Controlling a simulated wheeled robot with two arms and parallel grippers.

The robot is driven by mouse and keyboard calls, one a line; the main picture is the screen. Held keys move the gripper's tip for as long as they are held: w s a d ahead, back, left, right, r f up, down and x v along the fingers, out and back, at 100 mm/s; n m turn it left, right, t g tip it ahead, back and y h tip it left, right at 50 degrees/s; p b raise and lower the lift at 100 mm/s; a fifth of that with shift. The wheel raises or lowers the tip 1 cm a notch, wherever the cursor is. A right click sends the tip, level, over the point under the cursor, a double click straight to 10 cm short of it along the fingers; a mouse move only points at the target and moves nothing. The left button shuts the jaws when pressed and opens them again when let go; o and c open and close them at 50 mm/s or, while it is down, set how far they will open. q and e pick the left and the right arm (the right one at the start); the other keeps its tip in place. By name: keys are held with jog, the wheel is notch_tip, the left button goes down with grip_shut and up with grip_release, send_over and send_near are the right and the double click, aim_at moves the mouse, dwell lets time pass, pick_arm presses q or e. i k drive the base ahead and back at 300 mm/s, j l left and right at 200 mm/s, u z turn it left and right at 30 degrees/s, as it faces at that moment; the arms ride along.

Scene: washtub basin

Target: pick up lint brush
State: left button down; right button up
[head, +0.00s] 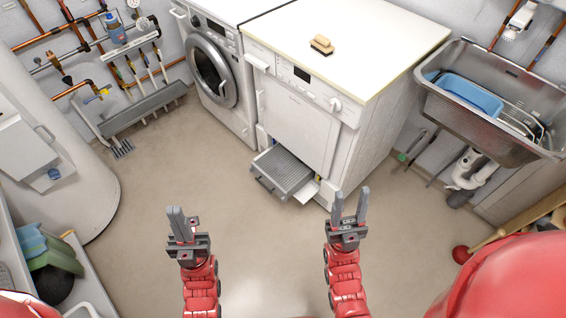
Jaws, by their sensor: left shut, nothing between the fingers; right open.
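The lint brush (321,45) looks like a small brush with a tan top and a dark lower edge. My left gripper (178,222) is shut and empty, held over the floor in the lower middle. My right gripper (350,206) is open and empty, to the right of the left one and in front of the dryer. Both grippers are well apart from the brush.
A drawer (283,172) stands pulled out low at the dryer's front. A washing machine (214,72) stands to its left. A metal sink (478,110) with a blue tub (468,94) is on the right wall. The floor (205,165) between is clear.

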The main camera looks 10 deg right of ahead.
aim_at(322, 45)
jog(key=i+z, duration=0.35)
jog(key=i+j+z, duration=0.1)
jog(key=i+z, duration=0.25)
jog(key=i, duration=0.25)
